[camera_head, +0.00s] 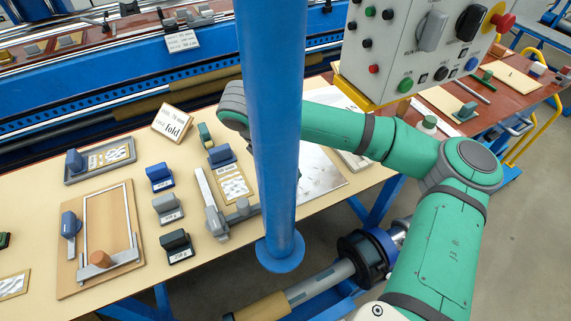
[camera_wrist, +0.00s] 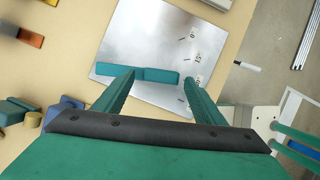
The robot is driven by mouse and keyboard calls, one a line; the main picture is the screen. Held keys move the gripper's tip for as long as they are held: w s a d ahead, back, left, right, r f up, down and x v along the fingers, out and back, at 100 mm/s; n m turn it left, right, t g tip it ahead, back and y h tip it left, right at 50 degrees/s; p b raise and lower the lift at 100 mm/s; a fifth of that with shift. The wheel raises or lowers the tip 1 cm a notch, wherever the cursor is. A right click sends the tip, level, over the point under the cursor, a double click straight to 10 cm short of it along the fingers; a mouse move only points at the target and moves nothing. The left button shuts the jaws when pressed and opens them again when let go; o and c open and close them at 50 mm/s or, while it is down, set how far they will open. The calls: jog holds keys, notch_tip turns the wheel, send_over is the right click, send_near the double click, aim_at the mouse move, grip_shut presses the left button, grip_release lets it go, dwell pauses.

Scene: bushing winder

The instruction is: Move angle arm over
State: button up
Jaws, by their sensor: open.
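In the wrist view a flat teal bar, which looks like the angle arm (camera_wrist: 148,75), lies across a shiny metal plate (camera_wrist: 155,35). Small numbered angle marks run down the plate's right side. My gripper (camera_wrist: 158,78) is open, with its two teal fingers pointing at the plate. The bar's right part shows between the fingertips and its left end reaches past the left finger. I cannot tell the height gap or any contact. In the head view the metal plate (camera_head: 318,178) shows partly beside the blue post; my gripper and the bar are hidden there.
A blue post (camera_head: 270,120) stands in front of the table. A control box (camera_head: 425,45) hangs at the upper right. Several small blocks, a wooden frame board (camera_head: 112,205) and a "fold" card (camera_head: 172,123) occupy the table's left. Bare tabletop (camera_head: 35,210) shows at far left.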

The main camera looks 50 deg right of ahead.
jog(key=v, duration=0.8)
jog(key=shift+r, duration=0.2)
jog(key=shift+a, duration=0.1)
jog(key=shift+s, duration=0.15)
